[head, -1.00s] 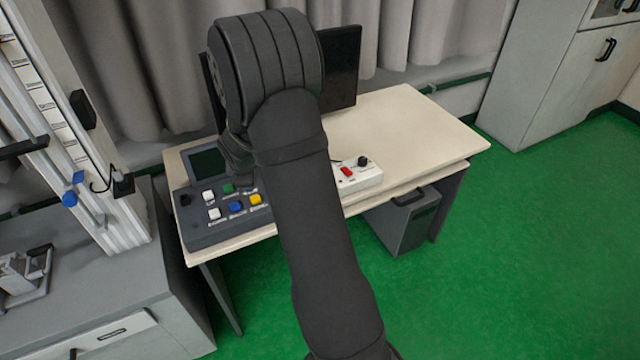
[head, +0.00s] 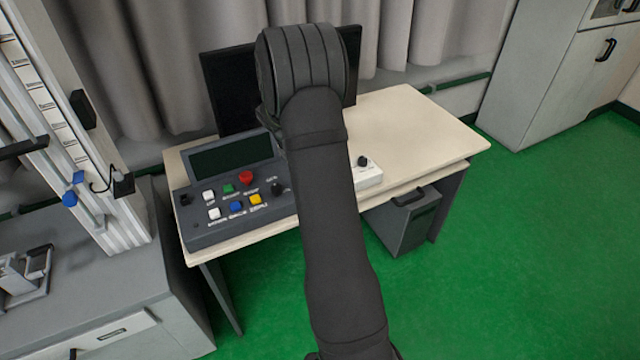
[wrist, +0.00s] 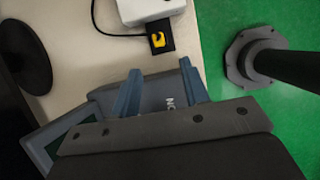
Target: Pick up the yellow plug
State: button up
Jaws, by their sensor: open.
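The yellow plug (wrist: 158,40) shows in the wrist view as a small yellow piece on a black square at the edge of a white box (wrist: 140,10). My gripper (wrist: 160,82) is open and empty in the wrist view, its two blue-grey fingers apart. The plug lies beyond the fingertips, roughly in line with the gap between them. In the head view my arm hides the gripper and the plug. The white box shows there partly, right of my arm (head: 370,175).
A grey control console (head: 205,232) with coloured buttons, including a yellow one, lies on the desk's left side. A black monitor (head: 228,85) stands behind it. The desk's right part (head: 425,125) is clear.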

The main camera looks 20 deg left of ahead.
jog(key=x, duration=0.9)
jog(key=shift+w+d, duration=0.2)
jog(key=shift+w, duration=0.1)
jog(key=c, duration=0.9)
